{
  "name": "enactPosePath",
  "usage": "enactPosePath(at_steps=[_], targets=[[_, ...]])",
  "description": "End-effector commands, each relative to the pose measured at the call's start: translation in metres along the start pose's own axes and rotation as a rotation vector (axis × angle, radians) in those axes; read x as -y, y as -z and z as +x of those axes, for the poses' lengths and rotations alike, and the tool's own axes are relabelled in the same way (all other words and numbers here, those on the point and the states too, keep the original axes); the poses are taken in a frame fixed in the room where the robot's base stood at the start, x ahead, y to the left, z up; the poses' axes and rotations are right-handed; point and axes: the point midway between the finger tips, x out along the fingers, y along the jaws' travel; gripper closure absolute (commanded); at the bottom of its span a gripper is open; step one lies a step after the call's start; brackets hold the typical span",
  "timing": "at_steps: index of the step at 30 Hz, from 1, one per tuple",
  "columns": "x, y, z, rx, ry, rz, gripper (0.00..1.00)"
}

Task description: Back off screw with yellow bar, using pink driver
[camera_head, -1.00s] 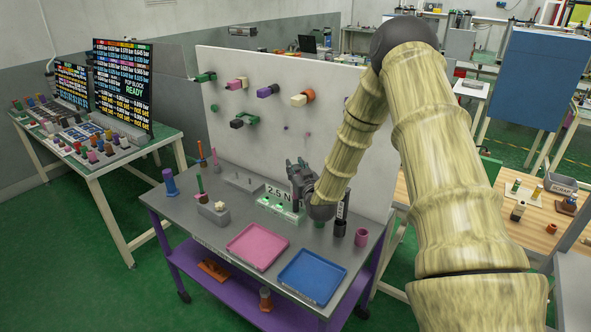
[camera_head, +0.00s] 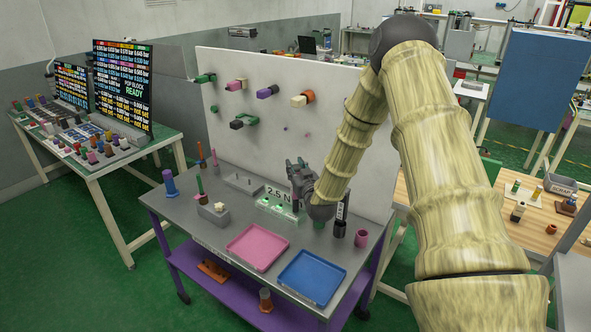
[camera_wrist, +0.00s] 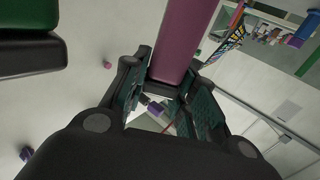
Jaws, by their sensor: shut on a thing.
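My gripper (camera_head: 295,172) is low in front of the upright white panel, beside the 2.5 N sign. In the wrist view its fingers (camera_wrist: 168,100) are closed around a mauve-pink bar-like thing (camera_wrist: 183,35), which looks like the pink driver. It runs from the top edge down between the fingers; its far end is hidden. In the head view the arm and gripper hide it. On the panel, a block with a cream-yellow bar and orange part (camera_head: 303,98) sits at upper right. A pink piece with a pale yellow end (camera_head: 237,85) is further left. I cannot tell which is the named screw.
The white panel (camera_head: 340,130) also carries green (camera_head: 205,78), purple (camera_head: 267,91) and dark green-black (camera_head: 243,121) blocks. The table holds a pink tray (camera_head: 258,248), a blue tray (camera_head: 311,276), a dark cylinder (camera_head: 340,229) and a pink cup (camera_head: 361,238).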

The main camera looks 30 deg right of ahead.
Motion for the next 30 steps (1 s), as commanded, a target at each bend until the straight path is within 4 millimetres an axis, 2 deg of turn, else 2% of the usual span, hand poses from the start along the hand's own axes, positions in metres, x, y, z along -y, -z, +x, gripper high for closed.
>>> enactPosePath(at_steps=[8, 30], targets=[[0.0, 0.003, -0.001, 0.003, 0.0, 0.0, 1.0], [-0.001, 0.049, 0.0, -0.001, 0.0, 0.0, 1.0]])
